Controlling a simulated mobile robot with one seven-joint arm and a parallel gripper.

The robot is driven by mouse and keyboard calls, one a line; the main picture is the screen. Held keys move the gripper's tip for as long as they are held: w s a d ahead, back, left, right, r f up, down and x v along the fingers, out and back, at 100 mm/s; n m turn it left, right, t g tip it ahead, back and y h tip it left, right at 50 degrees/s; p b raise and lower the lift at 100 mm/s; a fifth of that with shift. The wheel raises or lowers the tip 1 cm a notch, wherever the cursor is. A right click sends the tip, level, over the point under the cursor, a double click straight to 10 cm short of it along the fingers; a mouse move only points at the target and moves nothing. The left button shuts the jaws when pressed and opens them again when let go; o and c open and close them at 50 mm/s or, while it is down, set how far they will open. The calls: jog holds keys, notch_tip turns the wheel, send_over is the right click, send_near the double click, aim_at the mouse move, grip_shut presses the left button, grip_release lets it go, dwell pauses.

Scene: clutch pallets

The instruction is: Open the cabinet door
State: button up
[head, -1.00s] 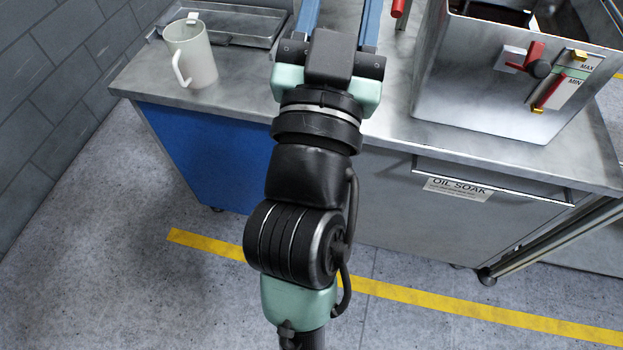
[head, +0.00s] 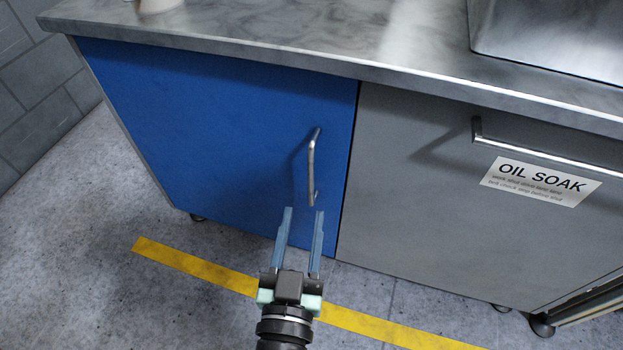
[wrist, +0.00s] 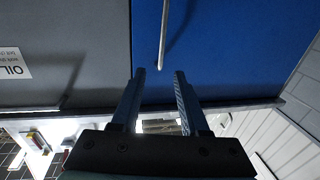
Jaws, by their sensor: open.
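The blue cabinet door (head: 225,130) is shut under the left part of the steel counter. Its metal bar handle (head: 312,168) stands upright near the door's right edge. In the wrist view the blue door (wrist: 235,50) fills the upper right, and the handle (wrist: 163,38) lies beyond the fingertips. My gripper (head: 303,211) is open and empty, just below and in front of the handle's lower end. In the wrist view my gripper (wrist: 160,73) has its two fingers apart, with the handle's end in line with the gap between them. I see no contact with the handle.
The grey drawer or panel (head: 420,190) with a horizontal bar handle (head: 540,155) and an "OIL SOAK" label (head: 540,181) is to the right. The counter (head: 300,45) overhangs the door. The floor in front is clear, with a yellow stripe (head: 190,268).

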aim_at(310, 169)
jog(key=w, duration=0.4)
jog(key=w+f+p, duration=0.1)
jog(key=w, duration=0.3)
jog(key=w+d+p, duration=0.1)
jog(key=w, duration=0.3)
jog(key=shift+w+d+f, duration=0.1)
jog(key=shift+w+f, duration=0.05)
jog(key=shift+w, duration=0.15)
grip_shut()
dwell(1.2)
